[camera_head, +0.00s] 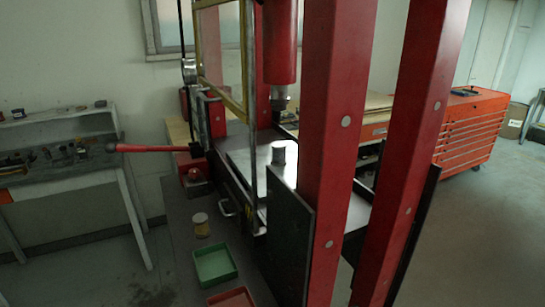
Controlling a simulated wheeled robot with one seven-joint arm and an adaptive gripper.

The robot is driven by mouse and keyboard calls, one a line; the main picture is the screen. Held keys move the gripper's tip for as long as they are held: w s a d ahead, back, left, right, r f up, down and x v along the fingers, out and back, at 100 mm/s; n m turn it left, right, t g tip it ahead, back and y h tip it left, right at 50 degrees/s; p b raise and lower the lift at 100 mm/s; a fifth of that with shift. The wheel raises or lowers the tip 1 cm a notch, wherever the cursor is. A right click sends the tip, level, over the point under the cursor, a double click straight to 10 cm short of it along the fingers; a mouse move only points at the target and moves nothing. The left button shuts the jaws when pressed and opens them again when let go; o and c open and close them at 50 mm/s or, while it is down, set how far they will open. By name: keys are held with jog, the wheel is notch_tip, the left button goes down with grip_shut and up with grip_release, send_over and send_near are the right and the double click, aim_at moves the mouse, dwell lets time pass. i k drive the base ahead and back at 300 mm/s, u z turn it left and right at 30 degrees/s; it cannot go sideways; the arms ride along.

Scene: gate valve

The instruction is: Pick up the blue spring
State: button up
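I cannot make out a blue spring in the head view. My gripper is not in view. A green tray (215,265) sits on the dark bench surface at the lower middle and looks empty. A red tray (232,298) lies in front of it, cut off by the bottom edge. A grey metal cylinder (278,153) stands on the press bed, below the red press ram (280,45).
Thick red press columns (340,130) and a dark plate (290,240) block the centre. A red lever (155,148) sticks out to the left. A workbench (60,178) with small items stands at left. A red tool cabinet (472,130) stands at right; the floor before it is clear.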

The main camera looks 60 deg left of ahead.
aim_at(277, 160)
jog(key=i, duration=3.6)
jog(key=u, duration=1.25)
jog(key=i, duration=0.3)
jog(key=u, duration=3.55)
